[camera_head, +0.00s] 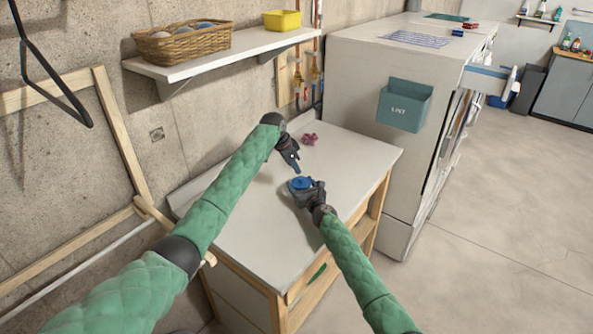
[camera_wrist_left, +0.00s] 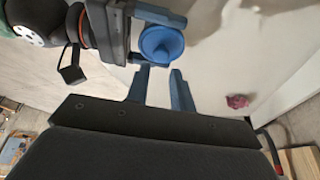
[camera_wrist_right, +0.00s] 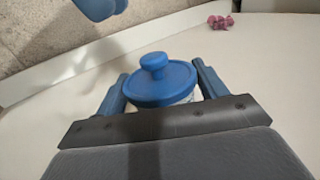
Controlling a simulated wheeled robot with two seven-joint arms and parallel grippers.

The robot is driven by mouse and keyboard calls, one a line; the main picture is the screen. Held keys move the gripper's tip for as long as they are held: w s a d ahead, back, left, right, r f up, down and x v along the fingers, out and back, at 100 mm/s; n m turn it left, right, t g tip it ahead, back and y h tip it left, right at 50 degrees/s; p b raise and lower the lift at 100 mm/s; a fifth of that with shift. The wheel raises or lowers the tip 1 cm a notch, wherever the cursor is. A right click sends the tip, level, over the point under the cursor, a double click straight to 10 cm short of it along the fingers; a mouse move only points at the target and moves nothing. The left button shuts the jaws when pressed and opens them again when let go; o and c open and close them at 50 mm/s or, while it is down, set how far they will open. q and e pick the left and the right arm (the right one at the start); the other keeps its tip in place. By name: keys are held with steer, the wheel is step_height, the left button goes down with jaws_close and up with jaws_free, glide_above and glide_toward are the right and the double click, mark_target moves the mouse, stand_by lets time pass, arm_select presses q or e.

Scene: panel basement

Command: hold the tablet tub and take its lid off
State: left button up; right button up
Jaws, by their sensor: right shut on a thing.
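The tablet tub has a round blue lid with a knob on top. The lid (camera_head: 301,183) sits on the tub above the worktop; it also shows in the left wrist view (camera_wrist_left: 161,43) and the right wrist view (camera_wrist_right: 160,84). My right gripper (camera_wrist_right: 160,76) is shut on the tub, one finger on each side. A little of the pale tub body (camera_wrist_right: 193,98) shows under the lid, the rest is hidden. My left gripper (camera_wrist_left: 161,72) is open and empty, its fingertips close to the lid but apart from it. Its blue fingers also show at the right wrist view's top edge (camera_wrist_right: 98,8).
The worktop (camera_head: 265,235) is mostly clear. A small pink-red object (camera_head: 309,139) lies at its back. A wall shelf (camera_head: 230,47) with a basket (camera_head: 183,43) and yellow tub (camera_head: 282,20) hangs above.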

arm_select(q)
steer(key=v, duration=0.9)
steer(key=shift+r, duration=0.1)
arm_select(e)
steer(key=o, duration=1.5)
steer(key=shift+c, duration=0.2)
steer(key=shift+s+d, duration=0.1)
